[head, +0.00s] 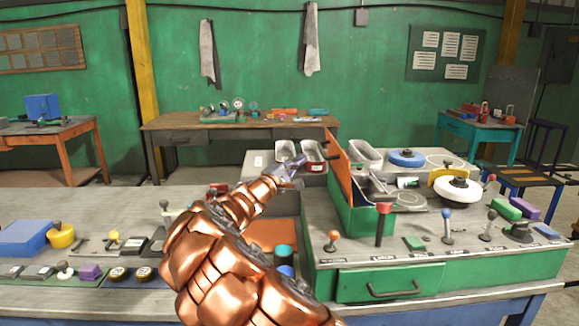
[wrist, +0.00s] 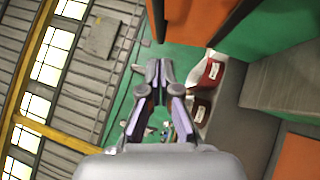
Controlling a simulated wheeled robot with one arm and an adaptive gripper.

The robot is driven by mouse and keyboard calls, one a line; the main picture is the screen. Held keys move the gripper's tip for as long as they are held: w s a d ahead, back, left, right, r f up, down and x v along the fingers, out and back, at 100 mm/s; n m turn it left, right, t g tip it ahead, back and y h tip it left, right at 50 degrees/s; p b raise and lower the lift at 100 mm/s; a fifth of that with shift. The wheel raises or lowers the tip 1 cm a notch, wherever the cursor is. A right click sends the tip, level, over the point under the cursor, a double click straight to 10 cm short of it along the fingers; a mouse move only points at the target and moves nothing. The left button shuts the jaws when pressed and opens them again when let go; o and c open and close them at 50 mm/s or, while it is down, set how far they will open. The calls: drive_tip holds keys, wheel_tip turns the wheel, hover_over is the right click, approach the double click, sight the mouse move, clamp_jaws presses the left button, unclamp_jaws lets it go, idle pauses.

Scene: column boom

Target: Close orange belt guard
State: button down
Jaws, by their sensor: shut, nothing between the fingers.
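The orange belt guard (head: 341,168) stands raised, close to upright, along the left edge of a green open-topped box (head: 363,217) on the bench. An orange panel, likely the same guard (wrist: 200,22), fills the top of the wrist view, with a green surface beside it. My gripper (head: 297,181) is just left of the guard in the head view. It appears apart from the guard. In the wrist view my gripper (wrist: 159,72) has its fingertips together with nothing held. The box's interior is partly hidden.
Red-handled and blue-handled levers (head: 446,222) stand along the bench front. A white-and-yellow wheel (head: 458,188) and blue disc (head: 408,158) sit right of the box. Metal bins (head: 285,150) stand behind my gripper. A green drawer (head: 390,284) is below.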

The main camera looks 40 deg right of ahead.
drive_tip(key=s+d, duration=0.1)
drive_tip(key=s+d+r, duration=0.1)
drive_tip(key=d, duration=0.1)
drive_tip(key=shift+s+r+p, duration=0.15)
drive_tip(key=shift+s+p, duration=0.05)
drive_tip(key=shift+p, duration=0.2)
drive_tip(key=shift+r, duration=0.1)
